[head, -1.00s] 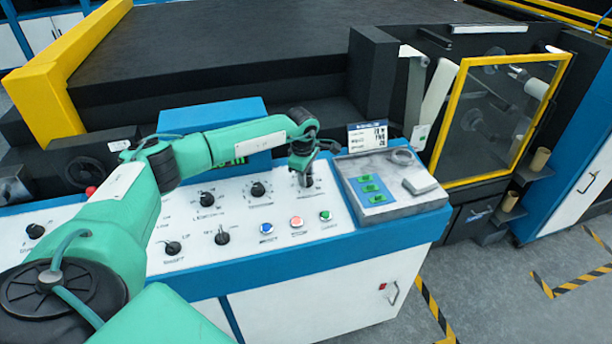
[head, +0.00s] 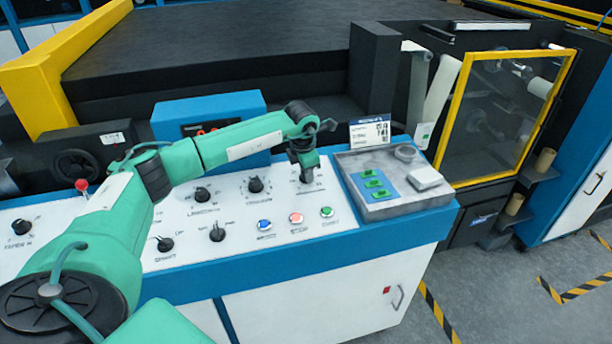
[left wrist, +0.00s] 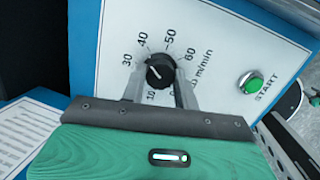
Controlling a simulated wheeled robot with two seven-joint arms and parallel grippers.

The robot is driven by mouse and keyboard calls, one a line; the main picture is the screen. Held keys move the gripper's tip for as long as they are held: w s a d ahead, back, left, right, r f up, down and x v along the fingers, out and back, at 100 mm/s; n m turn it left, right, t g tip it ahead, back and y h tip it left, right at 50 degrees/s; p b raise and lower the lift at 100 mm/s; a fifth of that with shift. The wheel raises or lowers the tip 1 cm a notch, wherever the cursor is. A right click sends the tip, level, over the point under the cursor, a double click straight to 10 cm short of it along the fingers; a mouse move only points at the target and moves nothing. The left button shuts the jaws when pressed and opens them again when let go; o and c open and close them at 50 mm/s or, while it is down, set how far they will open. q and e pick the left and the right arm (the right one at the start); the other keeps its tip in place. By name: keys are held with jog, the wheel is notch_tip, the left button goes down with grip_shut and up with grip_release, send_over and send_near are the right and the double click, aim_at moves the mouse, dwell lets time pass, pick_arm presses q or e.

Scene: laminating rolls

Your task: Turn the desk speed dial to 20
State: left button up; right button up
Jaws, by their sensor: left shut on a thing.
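The speed dial (left wrist: 160,70) is a black knob on the white panel, ringed by numbers in the left wrist view. I can read 10, 30, 40, 50, 60 and "m/min". The 20 mark is not visible, with a finger over that side. A pale line on the knob looks turned toward the upper left, near 30, but it is small. My left gripper (left wrist: 160,92) has a finger on each side of the knob and is shut on it. In the head view my left gripper (head: 306,178) points down onto the panel's upper right dial, mostly hiding it. My right gripper is not in view.
Other black knobs (head: 256,185) stand to the left on the panel. Blue, red and green buttons (head: 296,218) lie in front; the green START button (left wrist: 250,82) is right of the dial. A grey tray (head: 394,205) and a small sign (head: 369,133) stand to the right.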

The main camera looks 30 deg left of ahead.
pick_arm(q)
jog(key=n+b, duration=0.2)
jog(key=n, duration=0.2)
jog(key=shift+f+n+b, duration=0.1)
jog(key=shift+n+b, duration=0.2)
jog(key=shift+n+y, duration=0.3)
jog(key=shift+n, duration=0.2)
jog(key=n+b, duration=0.3)
jog(key=n, duration=0.2)
jog(key=shift+d+n+y, duration=0.1)
jog(key=shift+n+y, duration=0.2)
jog(key=n+b, duration=0.1)
jog(key=n, duration=0.2)
jog(key=shift+n+y+b, duration=0.3)
jog(key=shift+n+b, duration=0.2)
jog(key=shift+n, duration=0.5)
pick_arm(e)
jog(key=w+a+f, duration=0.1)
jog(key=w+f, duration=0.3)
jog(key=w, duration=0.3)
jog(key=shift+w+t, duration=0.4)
pick_arm(q)
jog(key=shift+r+n, duration=0.2)
jog(key=shift+n, duration=0.1)
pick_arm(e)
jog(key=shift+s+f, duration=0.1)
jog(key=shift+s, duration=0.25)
